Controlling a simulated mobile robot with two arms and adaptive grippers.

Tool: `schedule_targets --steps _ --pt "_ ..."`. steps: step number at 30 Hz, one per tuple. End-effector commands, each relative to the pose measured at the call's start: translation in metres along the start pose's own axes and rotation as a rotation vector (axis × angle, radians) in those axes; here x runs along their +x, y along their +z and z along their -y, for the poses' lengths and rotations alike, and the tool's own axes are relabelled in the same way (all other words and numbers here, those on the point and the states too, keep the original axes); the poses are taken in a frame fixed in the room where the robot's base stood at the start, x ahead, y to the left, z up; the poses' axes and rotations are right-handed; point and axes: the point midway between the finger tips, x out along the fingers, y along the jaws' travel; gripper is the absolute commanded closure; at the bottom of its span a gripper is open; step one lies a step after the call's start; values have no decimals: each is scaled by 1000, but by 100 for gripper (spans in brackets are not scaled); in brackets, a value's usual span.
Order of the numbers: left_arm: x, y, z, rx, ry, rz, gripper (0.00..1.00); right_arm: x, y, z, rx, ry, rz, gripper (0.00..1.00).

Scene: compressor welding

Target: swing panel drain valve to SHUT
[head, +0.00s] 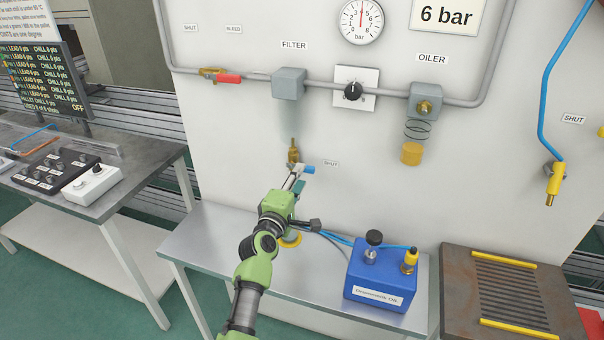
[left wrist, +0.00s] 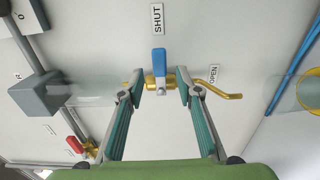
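The panel drain valve (head: 293,152) is a brass fitting below the filter (head: 289,83). Its blue lever (head: 309,169) points right, towards a SHUT label (head: 330,163). In the left wrist view the blue lever (left wrist: 158,62) points up at the SHUT label (left wrist: 157,18), and the OPEN label (left wrist: 214,75) is to the right. My left gripper (head: 297,178) is at the valve. In the left wrist view my left gripper (left wrist: 160,96) is open, its fingers apart on either side of the brass valve body; contact cannot be told. My right gripper is in neither view.
A red-handled valve (head: 228,79) sits on the pipe at upper left. The oiler (head: 424,98) hangs at right. A blue hose (head: 547,90) hangs at far right.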

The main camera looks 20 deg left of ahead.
Motion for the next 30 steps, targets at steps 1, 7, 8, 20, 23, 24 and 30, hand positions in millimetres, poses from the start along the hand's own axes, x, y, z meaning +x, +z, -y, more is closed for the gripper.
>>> schedule_targets --steps 1,7,8,20,23,24,30 --pt "-9 0 1 -1 0 -1 68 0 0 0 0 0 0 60" --pt "-31 0 0 -2 0 0 68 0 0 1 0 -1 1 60" --pt "-33 0 0 -2 0 0 68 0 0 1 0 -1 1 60" --pt "-38 0 0 -2 0 0 68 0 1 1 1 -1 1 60" --pt "-38 0 0 -2 0 0 68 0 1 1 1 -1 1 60" --pt "-38 0 0 -2 0 0 68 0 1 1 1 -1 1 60" --pt "-38 0 0 -2 0 0 68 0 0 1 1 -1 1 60"
